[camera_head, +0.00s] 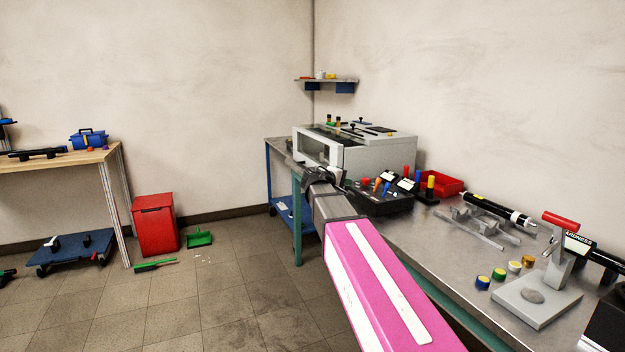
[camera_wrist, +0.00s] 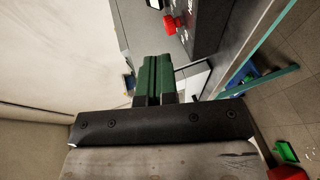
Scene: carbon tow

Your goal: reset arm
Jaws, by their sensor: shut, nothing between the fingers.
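My gripper (camera_head: 325,172) is at the end of my pink and grey arm, which reaches up from the lower right of the head view. It is in front of the grey-white machine (camera_head: 378,155) on the bench; whether it touches the machine cannot be told. In the wrist view my gripper's green fingers (camera_wrist: 155,72) lie together, with nothing held between them.
The metal workbench (camera_head: 410,238) carries a red bin (camera_head: 440,182), a hand press (camera_head: 545,290) and several coloured caps. A wooden table (camera_head: 60,160), red waste bin (camera_head: 155,224) and blue dolly (camera_head: 75,248) stand left. Open floor lies between.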

